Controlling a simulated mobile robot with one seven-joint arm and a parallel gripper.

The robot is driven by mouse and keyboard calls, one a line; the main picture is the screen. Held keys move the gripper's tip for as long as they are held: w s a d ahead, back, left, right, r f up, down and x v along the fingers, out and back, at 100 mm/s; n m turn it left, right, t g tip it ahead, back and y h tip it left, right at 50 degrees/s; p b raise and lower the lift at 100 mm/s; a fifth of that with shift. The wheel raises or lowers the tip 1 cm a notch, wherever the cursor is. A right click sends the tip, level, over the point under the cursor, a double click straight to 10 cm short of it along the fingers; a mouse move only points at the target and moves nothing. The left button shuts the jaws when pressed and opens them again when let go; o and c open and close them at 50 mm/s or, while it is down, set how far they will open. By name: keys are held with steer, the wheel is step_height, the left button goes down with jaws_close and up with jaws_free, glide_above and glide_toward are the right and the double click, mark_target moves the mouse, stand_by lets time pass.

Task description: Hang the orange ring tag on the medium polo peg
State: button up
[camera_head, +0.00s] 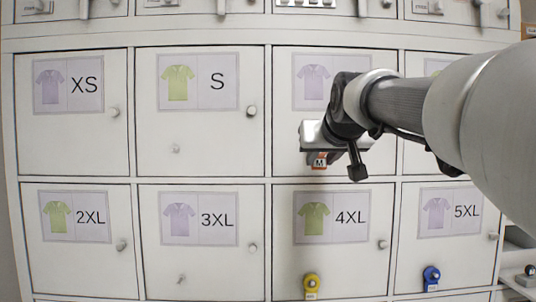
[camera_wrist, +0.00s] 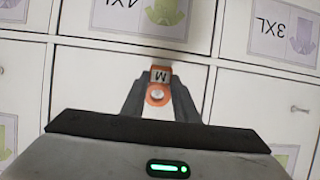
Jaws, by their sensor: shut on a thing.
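My gripper (camera_head: 318,152) is in front of the third door of the upper row, shut on the orange ring tag (camera_head: 319,161), which bears an "M". The tag also shows between the fingertips in the wrist view (camera_wrist: 160,76), upside down. That door carries a lilac polo picture (camera_head: 313,72); its size letter is hidden behind my arm. A pale round peg end (camera_wrist: 157,95) shows inside the orange ring. I cannot tell whether the ring is around the peg or only in front of it. In the head view the peg is hidden.
Neighbouring doors have small pegs, such as the S peg (camera_head: 175,149) and 3XL peg (camera_head: 181,279). A yellow tag (camera_head: 311,283) hangs on the 4XL door and a blue tag (camera_head: 431,275) on the 5XL door. Round door knobs (camera_head: 252,111) stick out at the right edges.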

steer(key=shift+w+p, duration=0.35)
steer(key=shift+w, duration=0.45)
steer(key=shift+w+f, duration=0.25)
steer(key=shift+w, duration=0.4)
steer(key=o, duration=1.2)
steer(key=b+v, duration=0.1)
steer(key=v, duration=1.7)
steer(key=s+f+g+p, duration=0.2)
steer(key=s+f, duration=0.4)
steer(key=f, duration=0.4)
steer(key=s+f+g+p, duration=0.2)
steer(key=s+f, duration=0.4)
steer(key=f, duration=0.5)
steer(key=s+f+g+p, duration=0.2)
steer(key=s+f, duration=0.4)
steer(key=f, duration=0.4)
steer(key=shift+f+g, duration=0.35)
steer(key=shift+g, duration=0.45)
